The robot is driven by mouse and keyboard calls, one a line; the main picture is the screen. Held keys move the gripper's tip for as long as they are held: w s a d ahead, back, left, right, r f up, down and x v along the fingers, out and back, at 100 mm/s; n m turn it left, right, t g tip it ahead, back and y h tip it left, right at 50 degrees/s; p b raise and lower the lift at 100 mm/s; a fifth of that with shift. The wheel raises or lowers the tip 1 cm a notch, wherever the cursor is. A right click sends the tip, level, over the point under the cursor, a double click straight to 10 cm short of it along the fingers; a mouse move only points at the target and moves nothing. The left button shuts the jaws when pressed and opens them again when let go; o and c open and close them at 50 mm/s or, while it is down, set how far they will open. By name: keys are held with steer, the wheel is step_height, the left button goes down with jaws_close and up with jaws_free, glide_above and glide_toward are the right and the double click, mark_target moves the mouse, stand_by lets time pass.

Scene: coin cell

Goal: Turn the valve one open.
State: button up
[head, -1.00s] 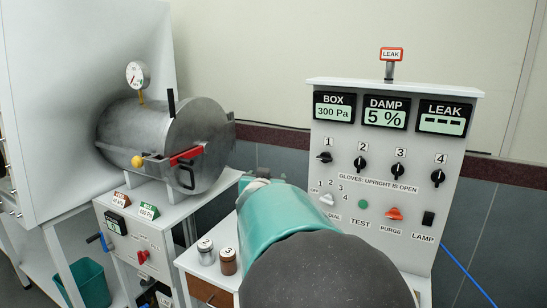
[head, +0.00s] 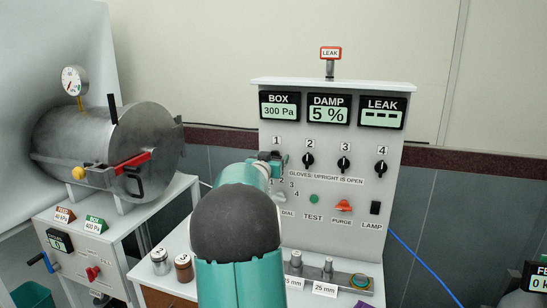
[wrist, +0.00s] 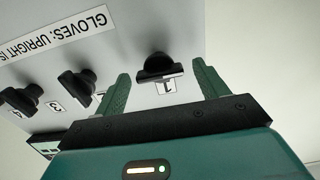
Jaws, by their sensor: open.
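Valve one (wrist: 157,66) is a black bar knob on the grey panel (head: 335,235), under the label 1 (head: 276,141). Its bar lies crosswise, unlike the upright knobs of valve two (head: 308,160), valve three (head: 344,163) and valve four (head: 381,168). My gripper (head: 271,160) is at valve one and largely hides it in the head view. In the wrist view my gripper (wrist: 161,69) is open, with one green finger on each side of the knob. I cannot tell whether either finger touches it.
Below the knobs sit a dial, a green test button (head: 314,199), an orange purge switch (head: 343,206) and a lamp switch (head: 376,208). A steel chamber (head: 115,150) stands at the left. Two small jars (head: 183,267) stand on the bench beside my arm.

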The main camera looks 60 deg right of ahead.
steer(key=shift+w+d, duration=0.15)
steer(key=shift+d, duration=0.85)
steer(key=c, duration=1)
steer(key=shift+m, duration=0.5)
steer(key=m, duration=0.3)
steer(key=shift+m, duration=0.4)
steer(key=m, duration=0.9)
steer(key=shift+s+f, duration=0.15)
steer(key=shift+s, duration=0.05)
steer(key=m, duration=0.4)
